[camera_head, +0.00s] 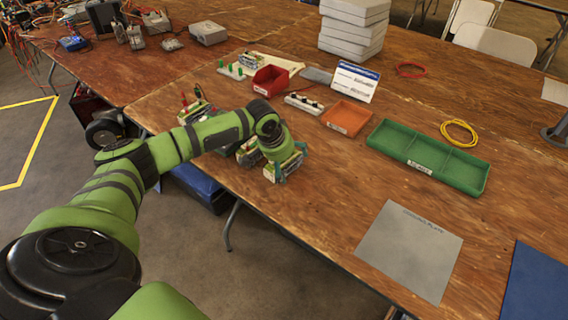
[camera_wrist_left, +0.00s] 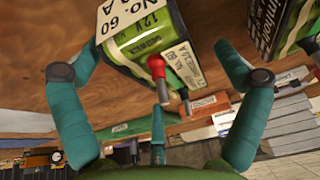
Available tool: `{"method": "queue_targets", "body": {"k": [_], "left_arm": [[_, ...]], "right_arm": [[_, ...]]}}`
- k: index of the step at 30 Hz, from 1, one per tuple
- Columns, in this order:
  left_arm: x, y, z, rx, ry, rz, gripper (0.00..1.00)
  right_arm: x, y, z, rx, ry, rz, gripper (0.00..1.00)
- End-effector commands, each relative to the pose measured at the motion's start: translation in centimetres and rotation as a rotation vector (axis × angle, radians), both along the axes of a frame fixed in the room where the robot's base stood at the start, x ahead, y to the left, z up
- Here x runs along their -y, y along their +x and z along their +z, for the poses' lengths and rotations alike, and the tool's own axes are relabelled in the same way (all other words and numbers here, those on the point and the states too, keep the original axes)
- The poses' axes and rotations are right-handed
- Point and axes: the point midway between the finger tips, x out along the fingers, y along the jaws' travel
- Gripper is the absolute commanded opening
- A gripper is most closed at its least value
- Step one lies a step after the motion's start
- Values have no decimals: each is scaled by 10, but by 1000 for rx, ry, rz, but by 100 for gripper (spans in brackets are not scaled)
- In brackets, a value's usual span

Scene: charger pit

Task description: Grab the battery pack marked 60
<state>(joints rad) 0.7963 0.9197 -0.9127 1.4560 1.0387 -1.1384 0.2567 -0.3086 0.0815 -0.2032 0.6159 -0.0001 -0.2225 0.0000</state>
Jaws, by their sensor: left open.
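The battery pack marked 60 (camera_wrist_left: 145,28) is green with a cream label reading "No. 60" and "12V", and has a red terminal on its near face. In the left wrist view it sits between the spread teal fingers of my left gripper (camera_wrist_left: 155,68). The fingers are open, with visible gaps beside the pack. In the head view my left gripper (camera_head: 284,160) points down over this pack (camera_head: 283,174) near the table's front edge and partly hides it. A second battery pack (camera_wrist_left: 272,22) stands close beside it, also seen in the head view (camera_head: 248,153). My right gripper is out of view.
Another pack with red terminals (camera_head: 193,112) stands farther left. Behind are a red bin (camera_head: 270,80), an orange tray (camera_head: 346,117), a green divided tray (camera_head: 428,163) and a white sign (camera_head: 355,82). A grey plate (camera_head: 409,250) lies right, with bare wood between.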

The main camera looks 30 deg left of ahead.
Motion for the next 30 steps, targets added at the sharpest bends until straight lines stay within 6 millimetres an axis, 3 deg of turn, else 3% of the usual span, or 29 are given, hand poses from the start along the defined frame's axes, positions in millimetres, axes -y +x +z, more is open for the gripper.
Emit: {"method": "queue_targets", "body": {"k": [3,6,8,13,23,30], "left_arm": [[0,1,-1,1,1,-1,97],[0,1,-1,1,1,-1,97],[0,1,-1,1,1,-1,77],[0,0,-1,0,1,-1,10],[0,2,2,5,0,-1,10],[0,2,21,8,-1,-1,10]], "right_arm": [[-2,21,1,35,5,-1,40],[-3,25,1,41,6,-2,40],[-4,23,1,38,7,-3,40],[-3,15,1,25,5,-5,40],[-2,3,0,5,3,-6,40],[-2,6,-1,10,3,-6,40]]}}
